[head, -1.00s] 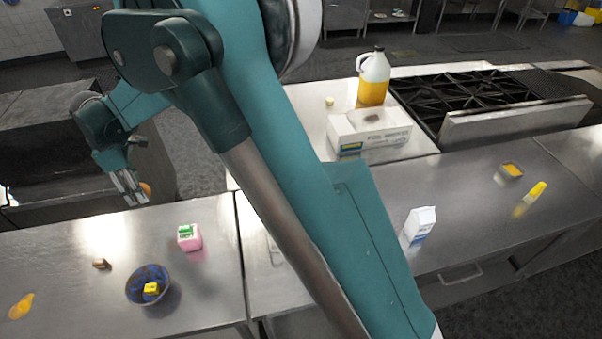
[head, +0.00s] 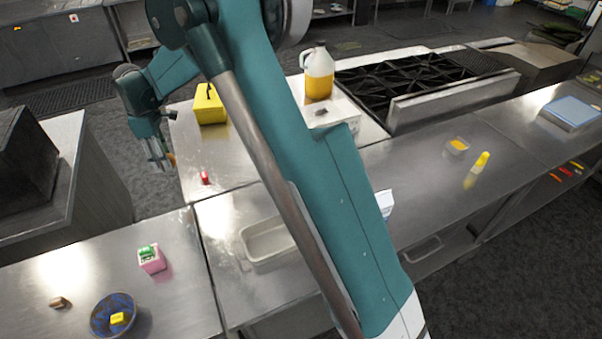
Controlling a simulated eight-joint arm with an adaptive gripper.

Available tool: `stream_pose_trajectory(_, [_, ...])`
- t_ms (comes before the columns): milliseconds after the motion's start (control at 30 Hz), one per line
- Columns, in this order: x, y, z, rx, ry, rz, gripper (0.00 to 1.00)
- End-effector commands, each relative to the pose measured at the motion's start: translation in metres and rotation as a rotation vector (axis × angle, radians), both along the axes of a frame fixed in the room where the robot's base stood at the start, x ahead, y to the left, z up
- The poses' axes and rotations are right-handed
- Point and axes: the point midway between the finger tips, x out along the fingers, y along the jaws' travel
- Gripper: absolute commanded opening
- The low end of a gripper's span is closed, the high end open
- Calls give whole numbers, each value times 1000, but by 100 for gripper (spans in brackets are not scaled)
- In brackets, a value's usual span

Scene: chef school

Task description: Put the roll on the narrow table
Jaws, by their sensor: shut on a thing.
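My gripper (head: 162,164) is at the left of the head view, pointing down, with its fingers close together. It is shut on a small orange-brown thing (head: 172,159), likely the roll, mostly hidden by the fingers. It is held in front of the left edge of the back steel table (head: 190,140); its height above that surface is hard to judge. I cannot tell which of the steel tables is the narrow one.
A yellow box (head: 210,109) and a small red item (head: 204,178) stand on the back table. A juice jug (head: 318,75) stands beside the stove (head: 415,85).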

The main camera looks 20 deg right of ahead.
Motion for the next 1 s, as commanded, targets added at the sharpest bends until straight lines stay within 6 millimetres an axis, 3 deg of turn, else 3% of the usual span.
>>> stream_pose_trajectory(33, [7,-17,0,0,0,-23,24])
stream_pose_trajectory(500, [52,-159,0,0,0,-212,24])
stream_pose_trajectory(1000, [74,-316,0,0,-1,-412,24])
